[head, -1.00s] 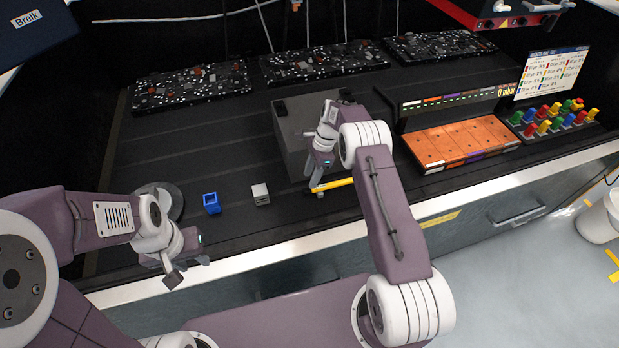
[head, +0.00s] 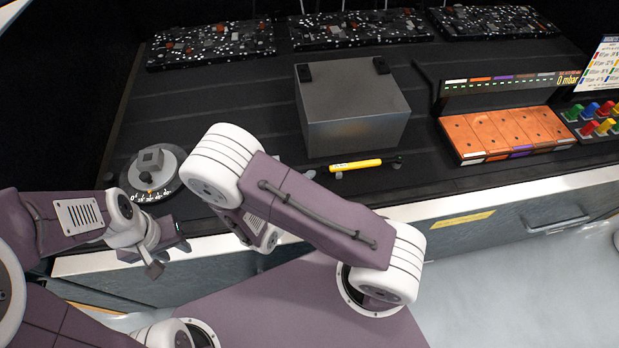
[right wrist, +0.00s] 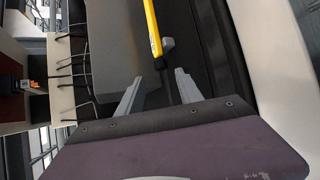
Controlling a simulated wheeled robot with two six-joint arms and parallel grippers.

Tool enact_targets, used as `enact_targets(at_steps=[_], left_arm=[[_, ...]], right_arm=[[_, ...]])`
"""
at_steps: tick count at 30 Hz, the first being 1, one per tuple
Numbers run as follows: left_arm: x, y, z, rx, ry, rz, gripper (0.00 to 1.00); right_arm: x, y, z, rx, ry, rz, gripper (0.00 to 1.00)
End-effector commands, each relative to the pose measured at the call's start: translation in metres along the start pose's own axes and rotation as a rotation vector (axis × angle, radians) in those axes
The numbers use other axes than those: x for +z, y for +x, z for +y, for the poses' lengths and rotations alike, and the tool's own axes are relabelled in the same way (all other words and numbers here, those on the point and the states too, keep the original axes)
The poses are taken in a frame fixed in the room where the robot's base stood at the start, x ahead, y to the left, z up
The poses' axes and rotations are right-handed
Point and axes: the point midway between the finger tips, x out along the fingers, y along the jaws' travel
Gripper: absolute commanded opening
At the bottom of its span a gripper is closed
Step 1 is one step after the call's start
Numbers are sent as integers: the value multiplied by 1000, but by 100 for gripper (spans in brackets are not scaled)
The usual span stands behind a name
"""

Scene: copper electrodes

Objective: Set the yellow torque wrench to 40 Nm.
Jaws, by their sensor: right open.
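The yellow torque wrench (head: 355,165) lies on the dark bench in front of the grey block, with its thin dark end to the right. It also shows in the right wrist view (right wrist: 152,25), beyond my fingertips. My right gripper (right wrist: 158,82) is open and empty, with the wrench apart from it. In the head view my right forearm hides most of that gripper. My left gripper (head: 167,254) hangs at the bench's front edge, away from the wrench; its jaw opening is unclear. A round dial device (head: 140,178) with a marked scale stands at the left of the bench.
The large grey block (head: 352,110) stands behind the wrench. An orange-panelled rack (head: 505,130) and coloured knobs (head: 603,125) are to the right. Dark boards (head: 210,45) line the back. The bench right of the dial is partly hidden by my right arm.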

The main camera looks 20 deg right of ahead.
Motion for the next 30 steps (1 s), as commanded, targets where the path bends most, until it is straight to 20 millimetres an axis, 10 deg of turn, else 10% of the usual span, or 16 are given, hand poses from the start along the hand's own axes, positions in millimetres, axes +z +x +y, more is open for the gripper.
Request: enact_targets(at_steps=[20, 30], left_arm=[[2, 22, 0, 0, 0, 0, 36], [3, 29, -1, 0, 0, 0, 36]], right_arm=[[1, 80, -2, -3, 4, -7, 43], [1, 84, -2, -1, 4, -4, 43]])
